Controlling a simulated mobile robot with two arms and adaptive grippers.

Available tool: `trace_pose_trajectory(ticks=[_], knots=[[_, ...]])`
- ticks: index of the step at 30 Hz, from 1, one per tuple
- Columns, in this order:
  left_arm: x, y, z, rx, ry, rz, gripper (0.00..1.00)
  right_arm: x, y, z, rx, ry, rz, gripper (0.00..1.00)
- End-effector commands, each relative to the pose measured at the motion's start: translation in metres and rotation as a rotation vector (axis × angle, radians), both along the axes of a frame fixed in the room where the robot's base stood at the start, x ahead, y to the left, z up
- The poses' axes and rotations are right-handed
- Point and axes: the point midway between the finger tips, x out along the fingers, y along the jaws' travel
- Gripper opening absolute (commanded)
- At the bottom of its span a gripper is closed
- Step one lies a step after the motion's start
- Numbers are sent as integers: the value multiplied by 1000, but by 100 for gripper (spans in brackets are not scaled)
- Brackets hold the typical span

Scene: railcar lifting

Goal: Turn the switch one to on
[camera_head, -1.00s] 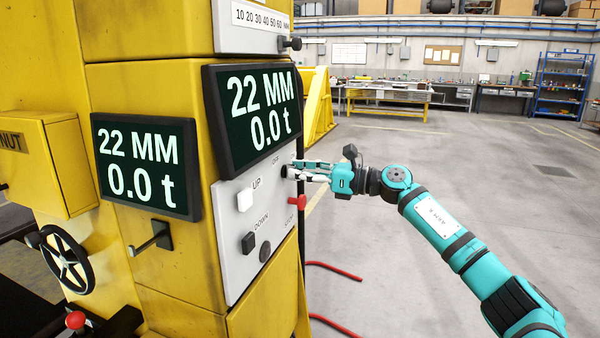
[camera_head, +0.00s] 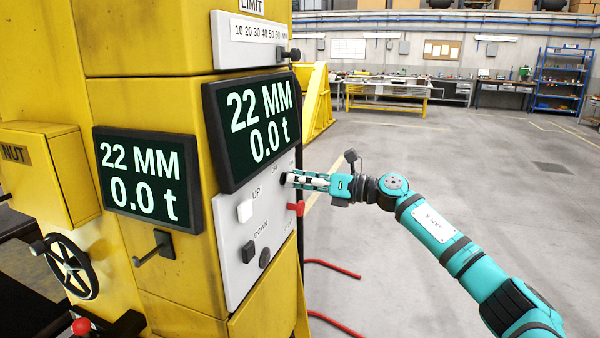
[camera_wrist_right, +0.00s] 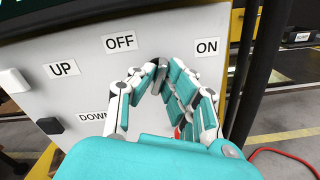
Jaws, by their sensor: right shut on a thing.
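Switch one is a small dark knob (camera_wrist_right: 157,70) on the light grey control panel (camera_head: 238,262), below and between the OFF label (camera_wrist_right: 121,42) and the ON label (camera_wrist_right: 207,47). My right gripper (camera_wrist_right: 160,78) has its fingers closed around the knob and hides most of it. In the head view the right gripper (camera_head: 292,180) reaches the panel from the right, and the knob is mostly hidden by the fingertips. Which label the knob points to cannot be told. My left gripper is not in view.
The panel also has a white UP button (camera_head: 244,211), a black DOWN button (camera_head: 248,251) and a red knob (camera_head: 296,208) close under the right gripper. Two displays (camera_head: 251,125) read 22 MM and 0.0 t. Open floor (camera_head: 450,180) lies right.

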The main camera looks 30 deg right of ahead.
Motion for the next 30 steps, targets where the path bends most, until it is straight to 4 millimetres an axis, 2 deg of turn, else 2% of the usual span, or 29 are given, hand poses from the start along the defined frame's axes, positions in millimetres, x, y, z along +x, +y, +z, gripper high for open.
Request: trace_pose_trajectory(ticks=[1, 3, 15, 30], knots=[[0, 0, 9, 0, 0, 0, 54, 0, 0, 4, 35, 31, -1, 0], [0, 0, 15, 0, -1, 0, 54, 1, 0, 4, 86, 76, -1, 0], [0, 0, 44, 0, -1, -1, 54, 1, -1, 3, 334, 296, -1, 0], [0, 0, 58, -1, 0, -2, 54, 2, -1, 0, 467, 412, 0, 0]])
